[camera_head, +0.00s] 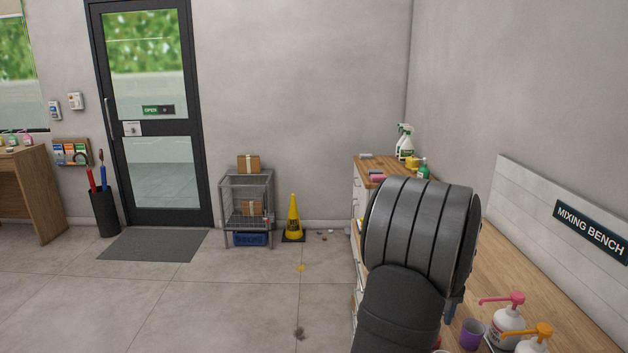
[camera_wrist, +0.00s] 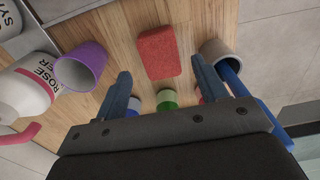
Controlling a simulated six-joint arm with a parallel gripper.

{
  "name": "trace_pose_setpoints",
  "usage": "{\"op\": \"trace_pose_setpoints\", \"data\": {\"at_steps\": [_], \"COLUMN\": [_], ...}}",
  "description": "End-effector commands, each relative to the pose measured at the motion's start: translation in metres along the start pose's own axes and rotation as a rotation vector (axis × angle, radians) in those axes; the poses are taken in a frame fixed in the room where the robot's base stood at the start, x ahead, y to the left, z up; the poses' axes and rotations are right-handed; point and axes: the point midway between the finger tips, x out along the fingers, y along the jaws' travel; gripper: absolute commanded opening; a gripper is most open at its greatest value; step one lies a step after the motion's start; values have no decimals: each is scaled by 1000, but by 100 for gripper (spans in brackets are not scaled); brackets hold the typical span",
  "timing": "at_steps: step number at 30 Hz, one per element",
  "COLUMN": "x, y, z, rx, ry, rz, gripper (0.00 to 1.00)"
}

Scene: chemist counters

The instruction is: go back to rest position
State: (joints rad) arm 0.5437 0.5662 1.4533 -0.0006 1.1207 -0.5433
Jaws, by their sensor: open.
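My gripper (camera_wrist: 160,66) is open and empty in the wrist view, its two blue-grey fingers apart above the wooden bench top (camera_wrist: 118,28). A red block (camera_wrist: 158,53) lies on the bench beyond the fingertips. A purple cup (camera_wrist: 82,66) is left of the fingers and a grey cup (camera_wrist: 217,52) is to the right. A green-rimmed cup (camera_wrist: 166,100) and parts of blue and red items show between the fingers. In the head view my dark arm (camera_head: 420,235) reaches over the mixing bench (camera_head: 520,270) and hides most of the gripper.
A white pump bottle with a rose label (camera_wrist: 30,90) stands near the purple cup. Pump bottles with a pink top (camera_head: 507,318) and an orange top (camera_head: 535,340) are at the bench's near end. Spray bottles (camera_head: 405,145) stand at the far end. Floor (camera_head: 180,300) left of the bench is largely clear.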

Motion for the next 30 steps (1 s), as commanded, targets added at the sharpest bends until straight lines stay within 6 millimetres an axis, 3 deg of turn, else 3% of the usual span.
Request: {"op": "trace_pose_setpoints", "data": {"at_steps": [11,12,29,30], "x": [-75,-60,54,42], "y": [0,-1,-1,0], "z": [0,1,1,0], "rx": [0,0,0,0], "ry": [2,-5,-5,4], "rz": [0,-4,-2,3], "gripper": [66,66,66,66]}}
